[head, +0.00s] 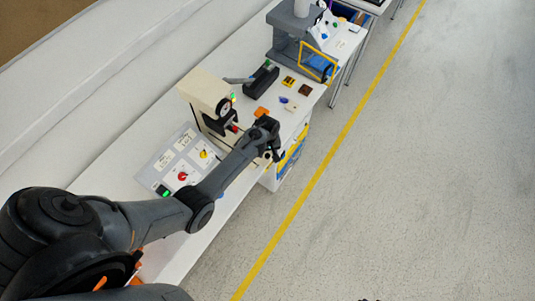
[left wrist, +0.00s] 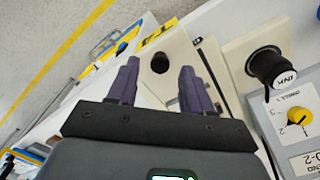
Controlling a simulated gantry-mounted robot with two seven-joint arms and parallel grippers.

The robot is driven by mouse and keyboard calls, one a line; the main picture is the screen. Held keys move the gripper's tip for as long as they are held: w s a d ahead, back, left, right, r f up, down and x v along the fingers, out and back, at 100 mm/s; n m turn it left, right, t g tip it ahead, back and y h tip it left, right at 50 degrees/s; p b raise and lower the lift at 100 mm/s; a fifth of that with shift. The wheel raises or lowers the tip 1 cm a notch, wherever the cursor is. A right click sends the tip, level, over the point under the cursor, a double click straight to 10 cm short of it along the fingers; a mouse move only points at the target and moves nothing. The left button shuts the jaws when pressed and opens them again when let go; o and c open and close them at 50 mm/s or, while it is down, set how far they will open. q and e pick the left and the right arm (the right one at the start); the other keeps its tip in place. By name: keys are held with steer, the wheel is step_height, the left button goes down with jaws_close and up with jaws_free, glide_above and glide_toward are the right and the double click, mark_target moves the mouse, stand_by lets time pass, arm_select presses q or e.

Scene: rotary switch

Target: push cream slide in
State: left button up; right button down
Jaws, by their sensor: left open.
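I cannot tell whether the fingers touch the slide. In the head view, the left gripper (head: 270,153) is at the front edge of the bench, in front of the cream machine (head: 203,90). The arm and gripper hide much of the slide there.
A grey panel (head: 165,165) with red and yellow knobs stands left of the machine. A black knob marked INK (left wrist: 272,66) is right of the fingers. A black device (head: 261,80) and small coloured parts lie farther along the bench. The floor is clear.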

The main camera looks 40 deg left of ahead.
arm_select(q)
steer(key=shift+f, duration=1.2)
jaws_close()
